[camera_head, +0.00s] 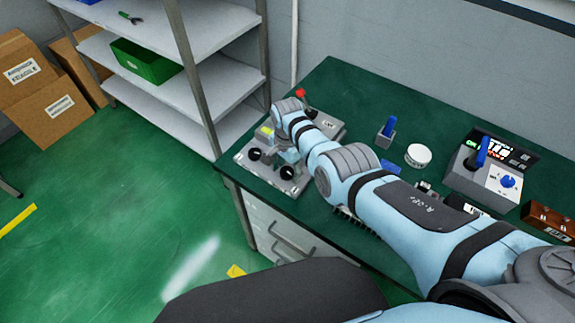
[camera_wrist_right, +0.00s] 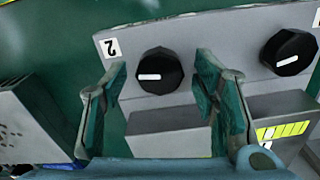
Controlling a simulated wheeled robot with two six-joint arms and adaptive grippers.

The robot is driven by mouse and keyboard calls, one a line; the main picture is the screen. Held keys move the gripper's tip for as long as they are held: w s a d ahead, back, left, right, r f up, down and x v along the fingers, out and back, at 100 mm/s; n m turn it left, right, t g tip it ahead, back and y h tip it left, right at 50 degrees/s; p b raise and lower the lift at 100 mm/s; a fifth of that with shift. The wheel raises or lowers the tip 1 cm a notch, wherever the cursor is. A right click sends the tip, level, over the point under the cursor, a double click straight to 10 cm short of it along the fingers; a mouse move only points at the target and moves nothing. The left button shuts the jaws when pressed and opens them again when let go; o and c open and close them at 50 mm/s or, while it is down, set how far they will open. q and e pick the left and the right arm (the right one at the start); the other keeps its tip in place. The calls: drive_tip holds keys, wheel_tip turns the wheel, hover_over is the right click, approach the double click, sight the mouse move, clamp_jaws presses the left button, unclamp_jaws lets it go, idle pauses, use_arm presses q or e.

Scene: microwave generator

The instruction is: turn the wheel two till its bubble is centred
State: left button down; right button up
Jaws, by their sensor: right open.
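Wheel two (camera_wrist_right: 159,71) is a black knob with a white mark, beside a white label "2" on a grey plate in the right wrist view. In the head view it is the right one (camera_head: 287,172) of two black knobs at the bench's left end. My right gripper (camera_wrist_right: 161,68) is open, with one finger on each side of the knob in the picture; I cannot tell whether they touch it. A yellow-green vial (camera_wrist_right: 283,130) shows partly at lower right; its bubble cannot be made out. My left gripper is out of view.
A second black knob (camera_wrist_right: 289,52) is close by on the same plate. On the green bench (camera_head: 345,95) stand a blue-handled switch (camera_head: 387,133), a round white-topped item (camera_head: 418,155) and a control box (camera_head: 485,180). Shelves (camera_head: 170,100) stand left of the bench.

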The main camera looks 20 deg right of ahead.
sight(288, 171)
wheel_tip(288, 171, up, 12)
idle(0.3)
drive_tip(key=shift+f, duration=0.1)
